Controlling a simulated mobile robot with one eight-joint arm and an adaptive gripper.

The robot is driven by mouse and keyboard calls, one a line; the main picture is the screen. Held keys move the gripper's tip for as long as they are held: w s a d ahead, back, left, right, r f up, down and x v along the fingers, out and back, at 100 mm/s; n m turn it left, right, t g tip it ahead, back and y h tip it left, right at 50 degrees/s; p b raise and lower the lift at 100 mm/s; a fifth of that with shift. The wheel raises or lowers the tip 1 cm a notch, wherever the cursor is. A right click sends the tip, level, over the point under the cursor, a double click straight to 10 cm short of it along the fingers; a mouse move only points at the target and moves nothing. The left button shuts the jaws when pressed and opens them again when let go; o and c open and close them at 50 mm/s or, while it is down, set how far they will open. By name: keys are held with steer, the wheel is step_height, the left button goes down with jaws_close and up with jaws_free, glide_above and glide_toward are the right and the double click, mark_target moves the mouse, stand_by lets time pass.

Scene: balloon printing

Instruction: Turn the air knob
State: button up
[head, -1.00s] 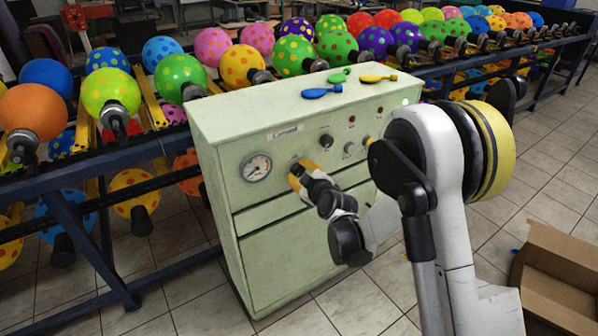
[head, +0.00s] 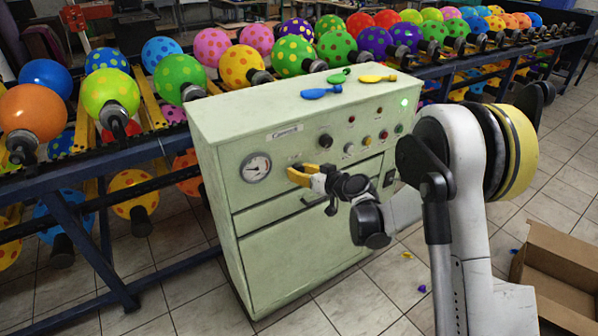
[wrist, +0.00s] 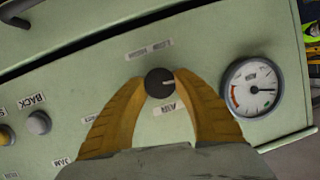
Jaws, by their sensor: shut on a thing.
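The air knob (wrist: 159,83) is a round black dial with a pale pointer mark, on the pale green cabinet front (wrist: 225,45). A label reading AIR (wrist: 168,109) is beside it. In the wrist view my gripper (wrist: 160,84) has its two yellow fingers closed on the knob from both sides. In the head view my gripper (head: 298,174) is against the upper front panel of the cabinet (head: 290,260), right of the pressure gauge (head: 256,167), and hides the knob. The gauge also shows in the wrist view (wrist: 252,88), just right of the fingers.
Blue, green and yellow balloons (head: 322,92) lie flat on the cabinet top. Another black knob (head: 326,141) and several buttons are on the panel. Racks of inflated balloons (head: 110,92) stand behind and left. An open cardboard box (head: 560,275) is on the floor at right.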

steer(key=m+y, duration=0.2)
steer(key=m, duration=0.1)
steer(key=shift+w+d+g, duration=0.1)
steer(key=shift+g, duration=0.2)
steer(key=m+y, duration=0.1)
steer(key=m, duration=0.2)
steer(key=shift+f+m, duration=0.1)
steer(key=shift+m, duration=0.2)
steer(key=shift+y, duration=0.3)
steer(key=o, duration=1.2)
steer(key=v, duration=1.2)
